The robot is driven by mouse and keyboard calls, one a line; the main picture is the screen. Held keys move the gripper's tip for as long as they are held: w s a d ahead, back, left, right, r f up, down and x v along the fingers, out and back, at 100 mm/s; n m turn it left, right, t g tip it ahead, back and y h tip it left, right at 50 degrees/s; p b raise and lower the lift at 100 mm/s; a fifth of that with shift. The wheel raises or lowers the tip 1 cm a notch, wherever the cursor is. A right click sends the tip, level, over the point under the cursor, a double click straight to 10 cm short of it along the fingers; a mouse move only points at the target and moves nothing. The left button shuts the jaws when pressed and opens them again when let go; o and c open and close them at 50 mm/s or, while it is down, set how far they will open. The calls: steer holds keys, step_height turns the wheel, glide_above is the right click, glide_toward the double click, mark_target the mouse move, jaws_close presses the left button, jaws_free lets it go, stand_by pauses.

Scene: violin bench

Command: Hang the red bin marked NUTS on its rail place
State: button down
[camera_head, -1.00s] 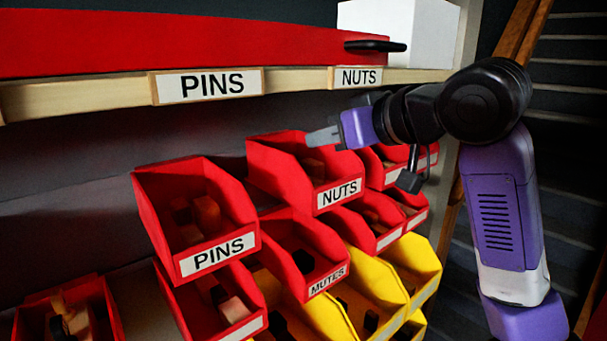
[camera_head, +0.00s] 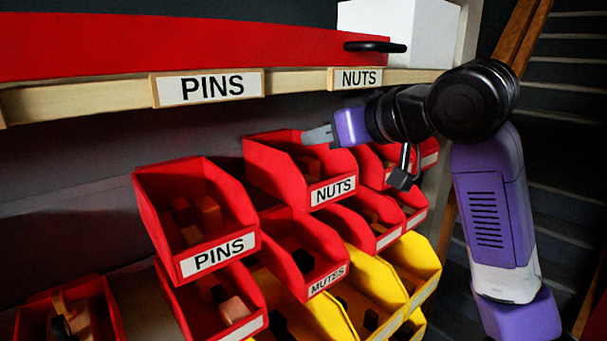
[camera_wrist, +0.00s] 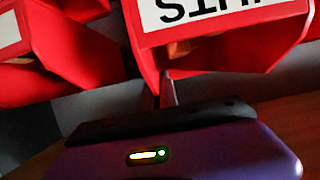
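The red NUTS bin (camera_head: 274,170) is right of the red PINS bin (camera_head: 194,258) in the head view, its lettered front facing me and dark pieces inside. My gripper (camera_head: 318,136) reaches in from the right at the bin's upper right wall. The bin moves along with it, so it is shut on that wall; the far finger is hidden. In the wrist view the NUTS bin (camera_wrist: 145,50) fills the top, its label upside down, with a thin finger (camera_wrist: 168,92) against red plastic. The rail's NUTS plate (camera_head: 355,78) is above the bin.
The wooden rail (camera_head: 300,80) also carries a PINS plate (camera_head: 209,87). Close below and right of the held bin are more red bins, including MUTES (camera_head: 325,284), and yellow bins (camera_head: 414,262). A red case and white box (camera_head: 400,30) lie on the shelf above.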

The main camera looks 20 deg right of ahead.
steer(key=shift+w+a, duration=0.1)
steer(key=shift+w, duration=0.1)
stand_by(0.3)
steer(key=shift+f+b, duration=0.45)
steer(key=shift+f, duration=0.4)
stand_by(0.6)
steer(key=c, duration=1.6)
jaws_free()
steer(key=shift+o, duration=0.2)
